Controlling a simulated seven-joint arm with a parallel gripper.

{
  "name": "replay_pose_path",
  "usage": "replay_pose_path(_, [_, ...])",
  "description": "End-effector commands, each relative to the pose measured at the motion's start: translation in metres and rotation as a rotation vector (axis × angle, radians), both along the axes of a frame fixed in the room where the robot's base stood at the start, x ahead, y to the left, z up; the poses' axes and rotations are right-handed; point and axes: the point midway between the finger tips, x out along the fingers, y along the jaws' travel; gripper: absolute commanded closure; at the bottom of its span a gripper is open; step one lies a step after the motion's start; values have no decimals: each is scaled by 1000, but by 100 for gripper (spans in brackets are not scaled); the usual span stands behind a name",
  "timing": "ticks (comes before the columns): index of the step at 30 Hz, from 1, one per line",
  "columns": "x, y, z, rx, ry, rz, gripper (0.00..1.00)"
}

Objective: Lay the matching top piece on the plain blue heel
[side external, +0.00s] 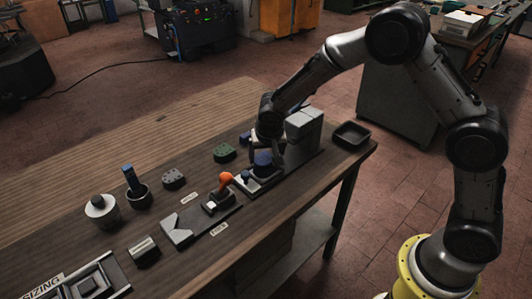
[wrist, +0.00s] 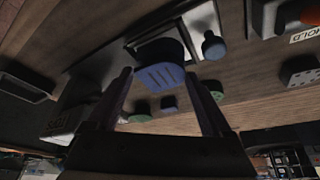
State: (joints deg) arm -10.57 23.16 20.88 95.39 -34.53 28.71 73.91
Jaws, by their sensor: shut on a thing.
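My gripper (side external: 265,143) is over the work plate beside the press, fingers pointing down. In the wrist view my gripper (wrist: 158,75) is shut on a blue piece (wrist: 160,78) with several slots in its lighter face. The blue piece also shows in the side view (side external: 263,158), at or just above the pale-edged plate (wrist: 205,17). A darker blue part (wrist: 158,48) shows directly beyond the slotted face; I cannot tell whether it is the plain blue heel or the same piece. Contact below is hidden.
The grey press block (side external: 304,124) stands close right of my gripper. An orange-knobbed lever (side external: 225,179) and a blue knob (wrist: 213,46) are near the plate. A dotted green piece (side external: 224,152), a dotted grey piece (side external: 174,178) and a black tray (side external: 351,134) are on the bench.

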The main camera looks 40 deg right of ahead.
Motion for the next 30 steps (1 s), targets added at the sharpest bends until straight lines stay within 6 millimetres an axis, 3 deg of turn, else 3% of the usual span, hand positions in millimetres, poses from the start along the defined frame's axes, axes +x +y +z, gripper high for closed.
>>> replay_pose_path(30, [0,0,-5,0,0,1,69])
